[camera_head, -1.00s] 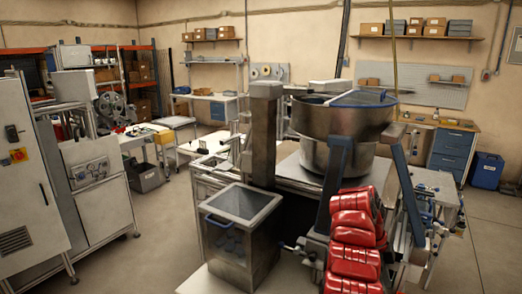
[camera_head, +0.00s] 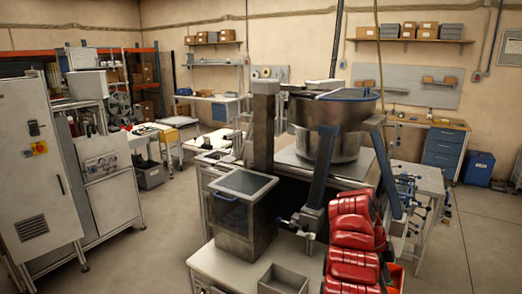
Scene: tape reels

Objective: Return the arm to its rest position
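Neither of my grippers can be made out in the head view. Several rounded glossy red pieces (camera_head: 350,238) rise in a stack at the bottom, right of centre, in front of the steel bowl machine; I cannot tell whether they are part of my arm. No tape reel is held in view.
A steel bowl (camera_head: 330,112) on blue-grey struts stands in the centre. A lidded metal bin (camera_head: 238,215) and a grey tray (camera_head: 284,278) stand before it. A white cabinet (camera_head: 36,180) is at the left. Open floor (camera_head: 140,245) lies between cabinet and bin.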

